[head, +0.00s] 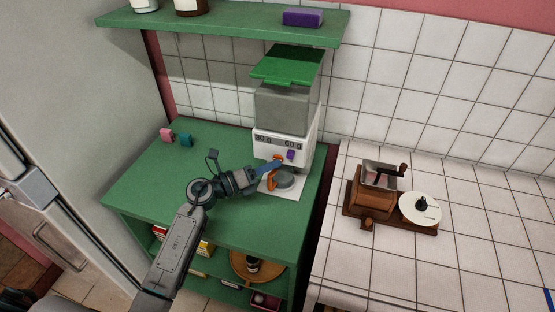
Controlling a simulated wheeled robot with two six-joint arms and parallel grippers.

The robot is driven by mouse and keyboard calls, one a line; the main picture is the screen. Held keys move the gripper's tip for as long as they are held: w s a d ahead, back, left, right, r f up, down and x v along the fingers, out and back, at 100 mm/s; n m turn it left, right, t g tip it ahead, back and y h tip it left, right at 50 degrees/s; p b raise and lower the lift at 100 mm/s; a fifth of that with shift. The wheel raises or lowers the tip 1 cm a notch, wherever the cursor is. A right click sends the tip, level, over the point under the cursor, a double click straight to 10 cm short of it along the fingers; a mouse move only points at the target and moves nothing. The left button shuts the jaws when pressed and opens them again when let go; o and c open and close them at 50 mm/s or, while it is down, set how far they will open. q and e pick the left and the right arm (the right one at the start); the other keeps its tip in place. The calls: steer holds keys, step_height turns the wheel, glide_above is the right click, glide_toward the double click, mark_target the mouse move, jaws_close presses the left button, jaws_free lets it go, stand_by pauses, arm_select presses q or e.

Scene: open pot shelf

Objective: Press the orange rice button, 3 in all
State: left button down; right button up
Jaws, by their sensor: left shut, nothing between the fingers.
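A rice dispenser (285,110) with a green lid, a clear grey hopper and a white body stands on the green counter. Its front has labels reading about 30 g and 60 g. A purple button (291,155) sits under the right label. A small orange patch (278,157) under the left label looks like the orange button, mostly hidden by my left gripper. My left gripper (271,163) is shut and empty, its blue fingertips at that spot; I cannot tell whether they touch or press it. A grey cup (286,180) with an orange handle sits below. My right gripper is out of view.
A green shelf (230,28) with a purple block (302,16) hangs above. A brown grinder (375,195) stands on the white tiled surface at right, past a gap.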

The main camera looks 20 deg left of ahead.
arm_select(q)
steer(key=shift+w, duration=0.15)
steer(key=shift+s, duration=0.2)
stand_by(0.3)
steer(key=shift+s, duration=0.65)
steer(key=s+p, duration=0.1)
steer(key=s, duration=0.4)
steer(key=shift+a, duration=0.1)
stand_by(2.4)
